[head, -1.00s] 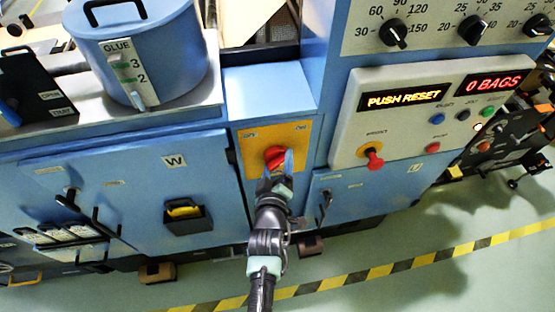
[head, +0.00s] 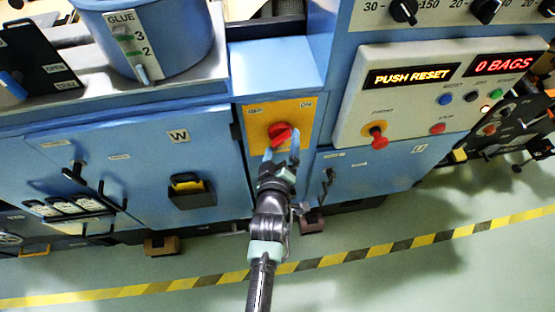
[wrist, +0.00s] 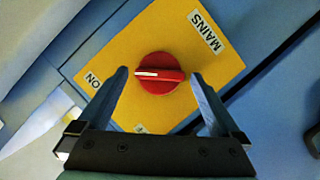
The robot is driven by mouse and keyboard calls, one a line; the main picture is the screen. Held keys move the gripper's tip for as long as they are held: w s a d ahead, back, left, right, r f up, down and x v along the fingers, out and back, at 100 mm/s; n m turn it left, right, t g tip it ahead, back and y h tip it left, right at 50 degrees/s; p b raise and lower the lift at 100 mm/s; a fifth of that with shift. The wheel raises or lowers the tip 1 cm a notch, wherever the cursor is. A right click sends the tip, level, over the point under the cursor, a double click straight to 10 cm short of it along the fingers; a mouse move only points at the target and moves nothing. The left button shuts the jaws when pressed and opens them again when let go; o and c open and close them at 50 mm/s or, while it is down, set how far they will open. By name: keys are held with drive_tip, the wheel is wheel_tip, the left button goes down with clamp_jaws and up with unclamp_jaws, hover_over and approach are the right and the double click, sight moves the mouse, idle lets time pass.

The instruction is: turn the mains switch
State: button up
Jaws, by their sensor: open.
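The mains switch (head: 281,134) is a red round knob with a raised grip on a yellow plate (head: 300,114) on the blue machine front. In the wrist view the knob (wrist: 160,73) has a white line pointing left, towards the ON label (wrist: 93,80). A MAINS label (wrist: 206,31) is at the plate's upper right. My gripper (head: 281,155) is open just in front of the knob. In the wrist view its fingers (wrist: 160,85) stand on either side of the knob, with gaps, apart from it. Another label at the plate's lower edge is mostly hidden.
Right of the switch, a control panel (head: 400,115) reads PUSH RESET and 0 BAGS and carries a red knob (head: 378,137) that sticks out. A blue glue pot (head: 170,35) stands at upper left. Door handles stick out below. The floor in front is clear.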

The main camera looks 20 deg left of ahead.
drive_tip(key=b+v, duration=0.1)
drive_tip(key=v, duration=0.9)
drive_tip(key=shift+s, duration=0.4)
drive_tip(key=shift+d+r, duration=0.1)
